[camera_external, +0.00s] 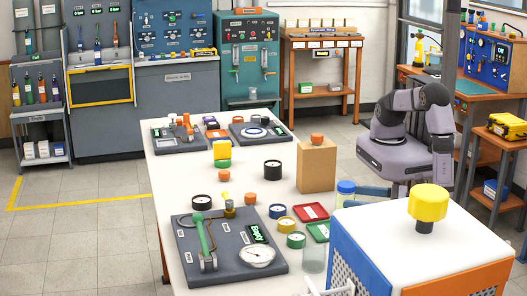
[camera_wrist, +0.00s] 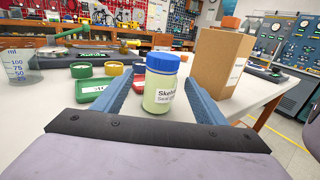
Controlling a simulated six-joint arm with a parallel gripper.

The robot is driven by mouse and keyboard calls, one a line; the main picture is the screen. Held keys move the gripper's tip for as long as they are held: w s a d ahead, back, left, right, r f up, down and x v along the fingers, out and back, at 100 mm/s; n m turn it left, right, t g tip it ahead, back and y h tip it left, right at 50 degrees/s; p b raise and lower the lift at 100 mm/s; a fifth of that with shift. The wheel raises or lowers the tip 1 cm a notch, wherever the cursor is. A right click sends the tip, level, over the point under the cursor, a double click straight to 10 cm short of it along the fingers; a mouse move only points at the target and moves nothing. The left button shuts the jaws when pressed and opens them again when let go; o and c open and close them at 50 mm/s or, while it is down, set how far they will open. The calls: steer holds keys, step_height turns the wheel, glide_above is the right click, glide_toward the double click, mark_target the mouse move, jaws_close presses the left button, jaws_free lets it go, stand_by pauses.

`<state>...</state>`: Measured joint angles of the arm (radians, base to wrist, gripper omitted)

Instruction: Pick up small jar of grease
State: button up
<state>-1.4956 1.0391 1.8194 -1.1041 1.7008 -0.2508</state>
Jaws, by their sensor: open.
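A small jar (camera_wrist: 162,84) with a blue lid, pale green contents and a white label stands upright on the white table. The label is only partly readable. The jar also shows in the external view (camera_external: 345,195), at the table's right side. My gripper (camera_wrist: 161,88) is open, with its blue fingers on either side of the jar in the wrist view. Gaps show between the jar and both fingers. In the external view my gripper (camera_external: 372,191) reaches in from the right, and its fingertips are partly hidden by the jar.
A cardboard box (camera_external: 317,165) with an orange item on top stands close behind the jar. Red (camera_external: 310,212) and green (camera_external: 319,232) trays, gauges and a clear beaker (camera_external: 314,259) are nearby. A large white-topped box (camera_external: 395,245) fills the right foreground.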

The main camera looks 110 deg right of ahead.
steer(key=shift+p+x, duration=1.55)
steer(key=shift+x, duration=1.5)
steer(key=shift+w+d, duration=0.3)
steer(key=shift+w, duration=0.15)
steer(key=c, duration=1.4)
steer(key=shift+r, duration=0.1)
steer(key=shift+r+b, duration=0.6)
steer(key=shift+r, duration=4.35)
